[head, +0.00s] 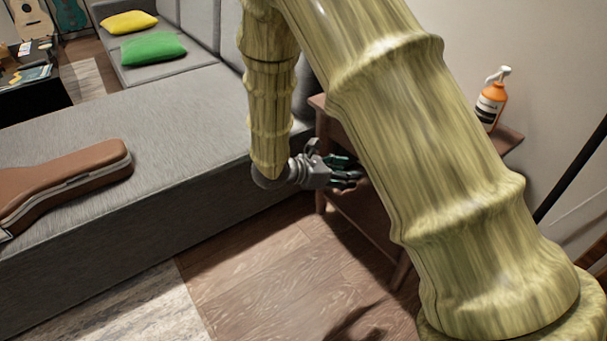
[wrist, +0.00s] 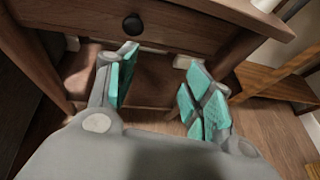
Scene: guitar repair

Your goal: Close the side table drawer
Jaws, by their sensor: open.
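The brown wooden side table (head: 332,128) stands against the wall beyond the sofa's end, and my arm hides much of it in the head view. In the wrist view its drawer front (wrist: 185,22) with a round black knob (wrist: 132,24) spans the top of the picture. How far the drawer stands out is not clear. My gripper (wrist: 158,58) is open and empty, its teal-padded fingers apart, just below and in front of the drawer front. In the head view my gripper (head: 348,176) is at the table's front; contact cannot be told.
A grey sofa (head: 150,150) fills the left side, with a brown guitar case (head: 75,178) on its seat. An orange pump bottle (head: 490,103) stands on the table's right part. A dark pole (head: 572,172) leans at the right. The wooden floor (head: 270,275) in front is clear.

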